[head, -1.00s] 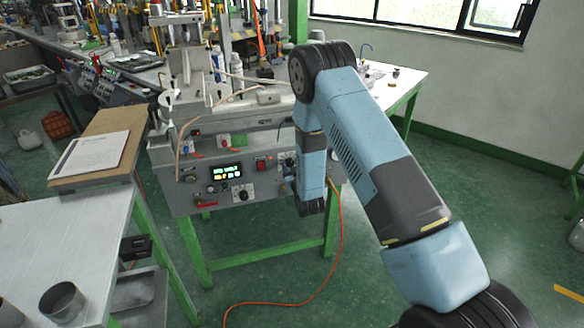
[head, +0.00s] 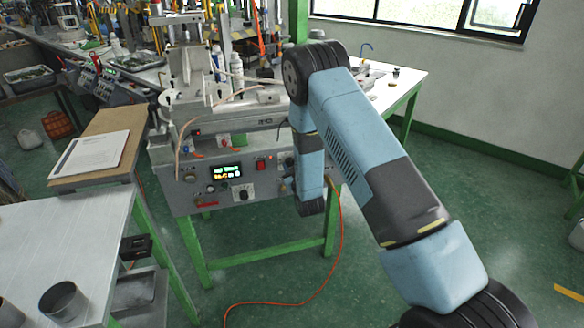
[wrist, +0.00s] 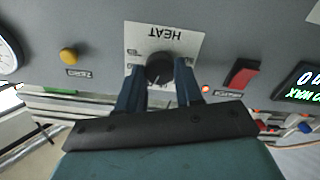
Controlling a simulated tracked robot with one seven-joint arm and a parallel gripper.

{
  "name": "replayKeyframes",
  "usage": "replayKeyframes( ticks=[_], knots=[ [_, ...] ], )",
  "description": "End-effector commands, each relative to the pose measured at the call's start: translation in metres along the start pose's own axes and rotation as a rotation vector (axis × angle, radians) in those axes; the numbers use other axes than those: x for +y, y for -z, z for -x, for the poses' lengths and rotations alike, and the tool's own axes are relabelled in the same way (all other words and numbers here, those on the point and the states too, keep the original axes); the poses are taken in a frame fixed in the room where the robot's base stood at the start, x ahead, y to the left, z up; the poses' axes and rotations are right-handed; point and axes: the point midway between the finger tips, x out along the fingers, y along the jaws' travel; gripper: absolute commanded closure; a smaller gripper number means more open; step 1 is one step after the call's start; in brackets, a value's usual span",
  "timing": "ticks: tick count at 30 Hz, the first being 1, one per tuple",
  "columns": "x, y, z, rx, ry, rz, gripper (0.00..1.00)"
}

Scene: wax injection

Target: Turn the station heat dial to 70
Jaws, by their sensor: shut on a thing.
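The heat dial (wrist: 159,69) is a black round knob on a white plate marked HEAT, which appears upside down in the wrist view. My gripper (wrist: 160,84) is shut on the dial, with one finger on each side of it. The scale numbers are too small or covered to read. In the head view the station (head: 215,187) is a grey panel on a green frame. There my arm hides the heat dial and my gripper.
On the panel are a lit display (head: 227,171), a red switch (wrist: 241,73), a yellow button (wrist: 68,55) and a gauge (wrist: 8,52). An orange cable (head: 340,240) hangs to the floor.

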Motion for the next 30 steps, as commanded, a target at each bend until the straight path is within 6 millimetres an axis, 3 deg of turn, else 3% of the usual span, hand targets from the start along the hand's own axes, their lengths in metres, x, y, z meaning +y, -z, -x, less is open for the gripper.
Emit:
replayKeyframes(
  ticks=[3, 4, 11, 22, 30],
  knots=[
    [-0.001, 0.0, 0.0, 0.0, 0.002, -0.001, 0.95],
    [-0.001, 0.0, 0.0, 0.0, 0.003, -0.002, 0.63],
    [-0.001, 0.0, 0.0, 0.0, 0.002, -0.002, 0.41],
    [0.0, 0.0, 0.006, -0.001, 0.001, -0.002, 0.39],
    [-0.001, -0.002, 0.049, -0.004, 0.002, -0.002, 0.39]
  ],
)
